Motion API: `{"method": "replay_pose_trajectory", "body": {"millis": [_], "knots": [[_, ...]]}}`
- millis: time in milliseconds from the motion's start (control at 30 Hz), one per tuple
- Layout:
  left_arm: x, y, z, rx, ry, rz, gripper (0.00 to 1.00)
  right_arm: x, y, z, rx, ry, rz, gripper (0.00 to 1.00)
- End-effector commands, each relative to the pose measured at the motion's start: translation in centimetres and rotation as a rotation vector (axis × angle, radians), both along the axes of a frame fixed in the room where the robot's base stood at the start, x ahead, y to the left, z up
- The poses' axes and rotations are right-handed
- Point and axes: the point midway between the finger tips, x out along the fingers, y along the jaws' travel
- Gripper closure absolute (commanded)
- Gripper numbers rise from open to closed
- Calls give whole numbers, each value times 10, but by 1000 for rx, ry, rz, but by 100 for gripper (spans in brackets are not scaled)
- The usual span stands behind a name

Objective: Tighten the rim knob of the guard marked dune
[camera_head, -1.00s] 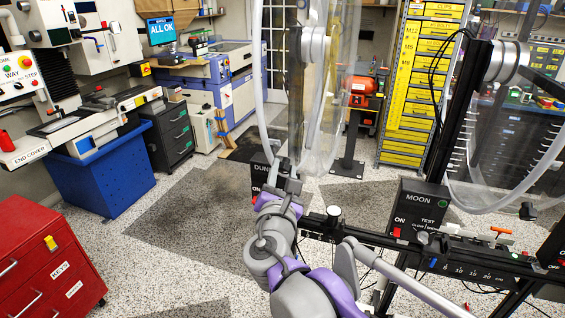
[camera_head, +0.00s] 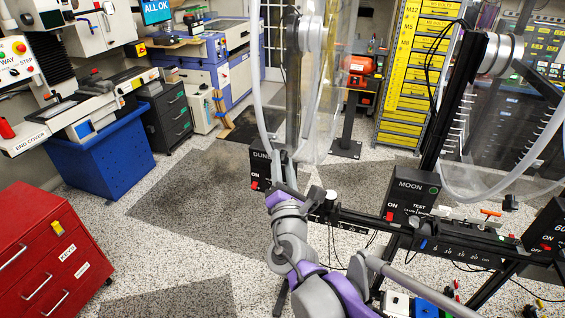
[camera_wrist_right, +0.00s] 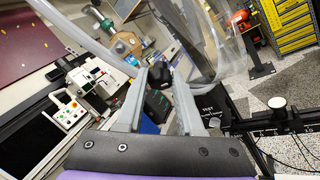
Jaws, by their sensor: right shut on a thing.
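The clear guard (camera_head: 328,110) with its grey tube rim stands at upper centre in the head view, on a black box (camera_head: 261,171) whose label is partly hidden and reads "DUN". My right gripper (camera_head: 284,183) is at the guard's lower edge, beside that box. In the right wrist view, a dark knob (camera_wrist_right: 159,75) sits between the tips of my right gripper (camera_wrist_right: 160,88), which is shut on it. The knob itself is hard to make out in the head view. My left gripper is not in view.
A black box marked MOON (camera_head: 411,200) and a scaled black rail (camera_head: 455,247) stand to the right of my arm. Another clear guard (camera_head: 510,150) rises behind them. A red cabinet (camera_head: 45,262) stands at lower left. The speckled floor between is clear.

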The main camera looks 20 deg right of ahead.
Motion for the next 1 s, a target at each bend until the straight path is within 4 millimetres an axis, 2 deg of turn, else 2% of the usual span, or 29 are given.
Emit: {"method": "replay_pose_trajectory", "body": {"millis": [167, 200, 333, 600, 733, 867, 1000], "knots": [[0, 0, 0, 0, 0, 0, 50, 0, -1, 1, -2, -2, -4, 100], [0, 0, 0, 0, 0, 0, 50, 0, -1, 1, -2, -2, -4, 58], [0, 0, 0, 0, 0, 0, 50, 0, -1, 1, -2, -1, -3, 35], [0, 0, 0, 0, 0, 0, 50, 0, 0, 0, -1, -1, -2, 34], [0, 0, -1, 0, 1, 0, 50, -6, 2, -1, 0, 0, 0, 34], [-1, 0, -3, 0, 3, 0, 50, -25, 5, -4, 0, -1, 1, 34], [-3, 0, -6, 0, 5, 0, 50, -53, 10, -9, 0, 0, 1, 34]]}}
